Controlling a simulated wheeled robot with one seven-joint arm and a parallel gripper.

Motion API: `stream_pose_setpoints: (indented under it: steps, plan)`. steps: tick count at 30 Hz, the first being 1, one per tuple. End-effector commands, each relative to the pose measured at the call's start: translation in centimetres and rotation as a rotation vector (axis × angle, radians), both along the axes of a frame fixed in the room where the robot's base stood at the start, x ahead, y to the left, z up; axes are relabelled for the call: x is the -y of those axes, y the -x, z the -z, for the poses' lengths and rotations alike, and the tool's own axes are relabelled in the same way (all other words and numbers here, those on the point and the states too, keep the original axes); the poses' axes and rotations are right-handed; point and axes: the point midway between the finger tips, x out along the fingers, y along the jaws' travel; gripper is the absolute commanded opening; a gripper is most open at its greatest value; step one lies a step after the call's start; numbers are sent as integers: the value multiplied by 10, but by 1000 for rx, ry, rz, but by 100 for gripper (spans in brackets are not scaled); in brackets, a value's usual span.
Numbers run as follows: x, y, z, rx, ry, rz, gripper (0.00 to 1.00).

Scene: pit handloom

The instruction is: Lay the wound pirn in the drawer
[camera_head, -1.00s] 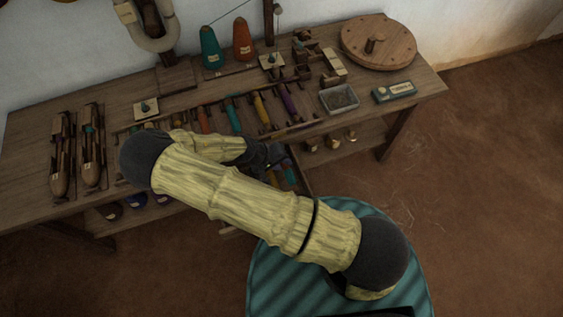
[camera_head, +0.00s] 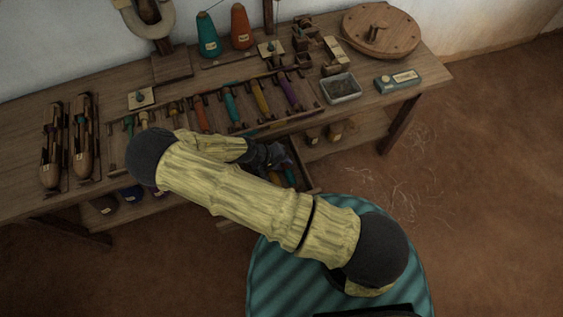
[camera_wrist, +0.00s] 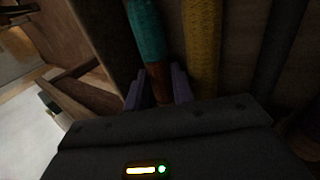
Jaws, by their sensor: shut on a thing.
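My gripper (camera_head: 268,156) is at the front edge of the bench, over the open drawer (camera_head: 307,178). In the wrist view my gripper (camera_wrist: 160,88) has its fingers shut around the brown end of a teal-wound pirn (camera_wrist: 147,35), which points away from me. A yellow-wound pirn (camera_wrist: 203,45) lies beside it, to the right. Coloured pirns (camera_head: 289,174) show inside the drawer. My arm hides the drawer's left part and the held pirn in the head view. Whether the held pirn touches the drawer floor cannot be told.
A rack of several coloured pirns (camera_head: 262,99) lies on the bench behind my gripper. A grey tray (camera_head: 341,88), a blue box (camera_head: 397,79) and a round wooden disc (camera_head: 380,35) are to the right. Two shuttles (camera_head: 82,150) lie left.

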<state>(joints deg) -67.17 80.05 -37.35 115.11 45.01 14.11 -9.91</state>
Motion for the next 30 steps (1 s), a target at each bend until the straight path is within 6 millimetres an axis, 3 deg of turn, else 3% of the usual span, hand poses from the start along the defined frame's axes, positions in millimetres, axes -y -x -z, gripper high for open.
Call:
stream_pose_setpoints:
  steps: [8, 9, 13, 24, 25, 30]
  plan:
    - [0, 0, 0, -1, 0, -1, 2]
    - [0, 0, 0, -1, 0, -1, 26]
    - [-1, 0, 0, -1, -1, -1, 50]
    - [-4, 2, 2, -4, -5, -3, 50]
    - [-4, 2, 2, -4, -5, -4, 40]
    - [-4, 2, 3, -4, -5, -4, 39]
